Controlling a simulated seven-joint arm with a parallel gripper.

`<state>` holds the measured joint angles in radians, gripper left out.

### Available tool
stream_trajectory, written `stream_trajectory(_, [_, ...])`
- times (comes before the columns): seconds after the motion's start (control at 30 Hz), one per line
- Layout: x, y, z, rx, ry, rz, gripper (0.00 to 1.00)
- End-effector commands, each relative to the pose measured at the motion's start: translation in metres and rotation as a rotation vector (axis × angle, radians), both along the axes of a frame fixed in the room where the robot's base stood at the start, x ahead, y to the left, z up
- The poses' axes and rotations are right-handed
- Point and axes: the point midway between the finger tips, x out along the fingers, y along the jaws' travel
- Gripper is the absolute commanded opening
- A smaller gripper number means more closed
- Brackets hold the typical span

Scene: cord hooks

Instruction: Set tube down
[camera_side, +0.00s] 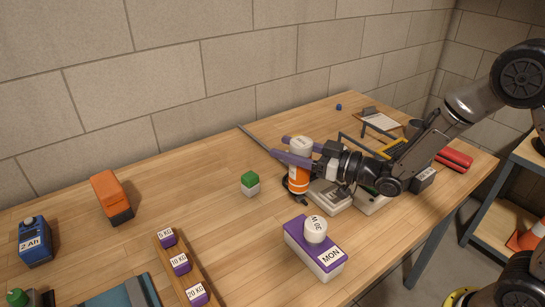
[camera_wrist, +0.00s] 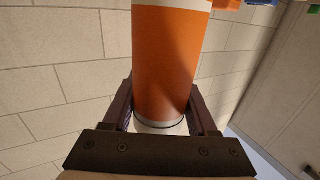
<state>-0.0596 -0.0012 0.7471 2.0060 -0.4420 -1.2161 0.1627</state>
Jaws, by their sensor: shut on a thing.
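The tube (camera_side: 299,178), an orange cylinder with white bands and a white top, stands about upright near the middle of the bench in the side view. My gripper (camera_side: 287,151) reaches in from the right with its purple fingers level and is shut on the tube's upper part. In the wrist view the tube's orange side (camera_wrist: 168,55) fills the space between the two dark fingers. Whether the tube's base touches the bench or hangs just above it, I cannot tell.
A green-topped white block (camera_side: 250,184) stands left of the tube. A purple-and-white MON box (camera_side: 300,255) with a white cylinder (camera_side: 315,229) on top is in front. Pale devices (camera_side: 330,197) lie close to the right. A wooden rack (camera_side: 168,262) holds labelled purple weights.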

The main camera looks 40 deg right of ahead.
Motion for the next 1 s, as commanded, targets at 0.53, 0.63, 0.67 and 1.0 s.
stream_trajectory(0.53, [-0.068,-0.017,0.031,0.001,-0.003,-0.001,0.00])
stream_trajectory(0.63, [-0.069,-0.017,0.030,0.007,0.008,-0.001,0.00])
stream_trajectory(0.67, [-0.069,-0.017,0.030,0.010,0.013,0.001,0.00])
stream_trajectory(1.0, [-0.015,-0.072,0.047,0.022,-0.002,-0.101,0.00])
